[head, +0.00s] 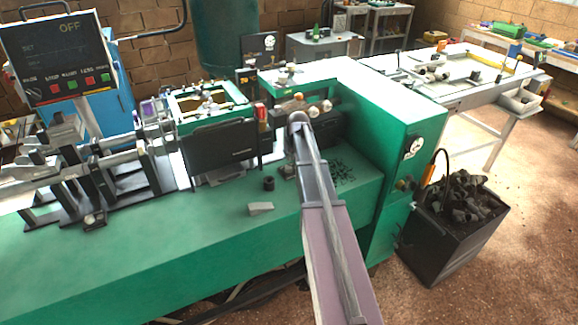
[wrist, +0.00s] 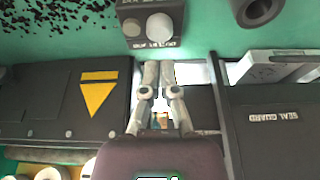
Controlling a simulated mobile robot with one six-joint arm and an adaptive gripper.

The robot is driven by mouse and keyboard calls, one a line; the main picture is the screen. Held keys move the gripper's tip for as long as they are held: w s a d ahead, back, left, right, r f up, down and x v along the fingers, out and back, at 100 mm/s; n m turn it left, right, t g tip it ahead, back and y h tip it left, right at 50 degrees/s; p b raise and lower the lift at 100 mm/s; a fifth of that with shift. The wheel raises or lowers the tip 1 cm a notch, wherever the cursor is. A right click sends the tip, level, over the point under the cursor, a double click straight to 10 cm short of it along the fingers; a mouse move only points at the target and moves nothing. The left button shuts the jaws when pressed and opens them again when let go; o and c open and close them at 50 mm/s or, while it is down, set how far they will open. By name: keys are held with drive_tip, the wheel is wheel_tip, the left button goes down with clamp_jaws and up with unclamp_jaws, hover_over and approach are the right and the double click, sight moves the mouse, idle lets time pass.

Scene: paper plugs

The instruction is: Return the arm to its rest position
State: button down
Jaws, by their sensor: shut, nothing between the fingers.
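My arm (head: 335,255) reaches up from the bottom edge of the head view to the green machine (head: 380,130). Its far end is over the machine's front ledge, beside the black seal guard panel (head: 220,148). In the wrist view my gripper (wrist: 158,72) points down with its fingertips close together, shut and empty. The fingertips are near a dark block with two round knobs (wrist: 150,25); I cannot tell whether they touch it. The seal guard (wrist: 275,125) is to the right and a dark panel with a yellow triangle (wrist: 98,95) to the left. My gripper cannot be made out clearly in the head view.
A small dark cylinder (head: 269,183) and a pale wedge (head: 260,209) are on the green ledge. Black bits (head: 342,172) are scattered right of my arm. A black bin (head: 430,250) of dark pieces stands right. A control screen (head: 55,58) is at left. The right foreground floor is clear.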

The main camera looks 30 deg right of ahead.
idle(0.4)
drive_tip(key=s+a+r+g+p, duration=0.2)
drive_tip(key=s+a+g+p, duration=0.1)
drive_tip(key=s+a, duration=2.2)
drive_tip(key=shift+s+a+r, duration=0.15)
drive_tip(key=shift+a+r, duration=0.05)
drive_tip(key=shift+a, duration=0.8)
